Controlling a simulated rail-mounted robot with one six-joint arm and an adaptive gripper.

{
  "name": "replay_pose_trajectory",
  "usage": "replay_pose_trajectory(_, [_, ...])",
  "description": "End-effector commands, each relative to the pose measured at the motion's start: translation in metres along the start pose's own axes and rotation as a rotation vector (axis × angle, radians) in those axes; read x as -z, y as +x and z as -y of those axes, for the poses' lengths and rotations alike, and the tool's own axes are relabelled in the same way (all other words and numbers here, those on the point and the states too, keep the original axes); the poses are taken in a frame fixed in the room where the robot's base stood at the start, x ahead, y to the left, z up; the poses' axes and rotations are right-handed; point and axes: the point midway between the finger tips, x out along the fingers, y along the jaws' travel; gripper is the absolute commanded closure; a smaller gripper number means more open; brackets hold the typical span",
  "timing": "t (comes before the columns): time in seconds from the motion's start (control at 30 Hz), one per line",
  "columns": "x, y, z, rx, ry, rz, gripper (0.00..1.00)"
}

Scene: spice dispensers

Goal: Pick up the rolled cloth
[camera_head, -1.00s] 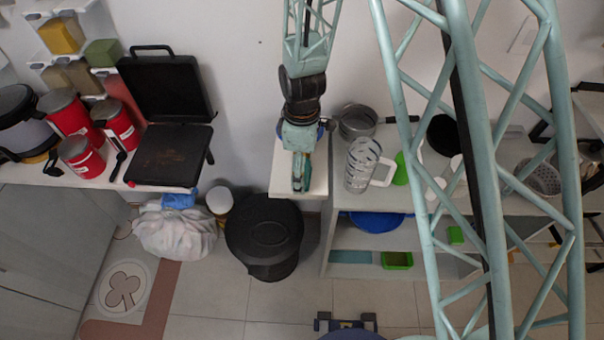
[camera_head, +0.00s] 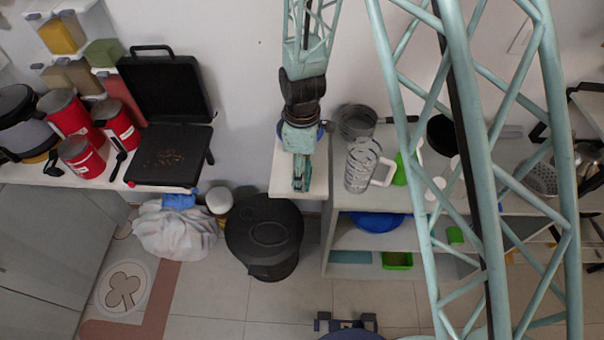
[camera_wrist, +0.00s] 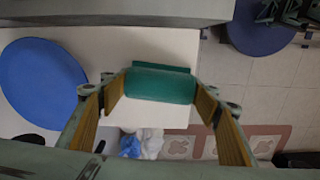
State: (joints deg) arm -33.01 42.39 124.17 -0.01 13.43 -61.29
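The rolled cloth (camera_wrist: 160,86) is a dark green roll lying on a white surface (camera_wrist: 160,50) in the wrist view. My gripper (camera_wrist: 161,98) is open, with one yellow-padded finger near each end of the roll. Small gaps seem to show beside the roll, and I cannot tell whether either pad touches it. In the head view my gripper (camera_head: 302,178) points down over the narrow white ledge (camera_head: 285,190). The cloth cannot be made out there, as the gripper covers that spot.
A blue round thing (camera_wrist: 42,85) lies left of the roll in the wrist view. In the head view a glass jug (camera_head: 360,168) and a grey pot (camera_head: 356,122) stand just right of my gripper. A black bin (camera_head: 264,228) stands on the floor below left.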

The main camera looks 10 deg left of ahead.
Motion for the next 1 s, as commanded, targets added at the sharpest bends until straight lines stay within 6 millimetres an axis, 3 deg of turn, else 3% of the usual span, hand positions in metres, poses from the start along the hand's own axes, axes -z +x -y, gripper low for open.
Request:
replay_pose_trajectory(0.47, [0.000,-0.002,0.000,-0.001,0.000,0.000,0.54])
replay_pose_trajectory(1.0, [0.000,-0.030,0.000,-0.001,0.000,-0.001,0.54])
